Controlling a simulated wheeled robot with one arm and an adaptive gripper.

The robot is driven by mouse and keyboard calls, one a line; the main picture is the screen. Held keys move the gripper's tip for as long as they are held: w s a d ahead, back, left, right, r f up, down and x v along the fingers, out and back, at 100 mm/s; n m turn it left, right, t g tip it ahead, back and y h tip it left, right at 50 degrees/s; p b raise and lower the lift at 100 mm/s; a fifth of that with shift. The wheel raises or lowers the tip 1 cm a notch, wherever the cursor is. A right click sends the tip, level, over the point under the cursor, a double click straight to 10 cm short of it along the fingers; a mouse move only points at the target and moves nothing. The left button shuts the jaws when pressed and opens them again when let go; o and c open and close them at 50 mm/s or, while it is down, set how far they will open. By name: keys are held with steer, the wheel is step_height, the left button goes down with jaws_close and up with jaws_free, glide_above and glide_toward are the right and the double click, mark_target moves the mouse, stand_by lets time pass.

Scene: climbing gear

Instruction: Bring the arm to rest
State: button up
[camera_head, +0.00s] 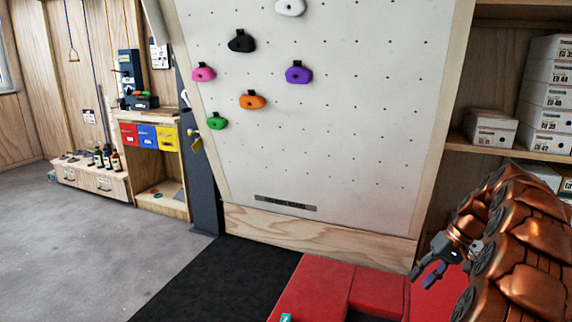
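My copper-coloured arm (520,235) is folded at the right edge, in front of the shelving. My gripper (425,275) points down and left from it, above the right part of the red mat. Its two bluish fingers look spread apart, with nothing visible between them. Part of the wrist is hidden behind the arm links.
A pale climbing wall (330,150) with several coloured holds stands ahead. A red mat (315,290) lies before it, beside black flooring (215,285). Shelves at right hold white boxes (490,128). A wooden cabinet (160,190) stands left; grey floor (80,250) there is clear.

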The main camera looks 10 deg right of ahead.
steer(key=s+a+r+n+g+h+p, duration=0.1)
steer(key=s+a+r+p, duration=0.25)
steer(key=a+r, duration=0.35)
steer(key=s+a+r+n+g+p, duration=0.15)
steer(key=a+r+p, duration=0.3)
steer(key=a, duration=0.45)
steer(key=s+a+r+h+p, duration=0.1)
steer(key=s+a+r+p, duration=0.2)
steer(key=a+r, duration=0.35)
steer(key=s+a+r+h+p, duration=0.1)
steer(key=s+a+r+p, duration=0.1)
steer(key=s+p, duration=0.2)
steer(key=s+a+r+h+p, duration=0.1)
steer(key=s+a+r+p, duration=0.2)
steer(key=s, duration=0.7)
steer(key=s+a+r+n+h+p, duration=0.1)
steer(key=s+a+r+h+p, duration=0.1)
steer(key=s+p, duration=0.3)
steer(key=shift+s+a+r, duration=0.25)
steer(key=shift+s+a, duration=0.5)
steer(key=shift+s, duration=0.5)
steer(key=shift+g, duration=0.25)
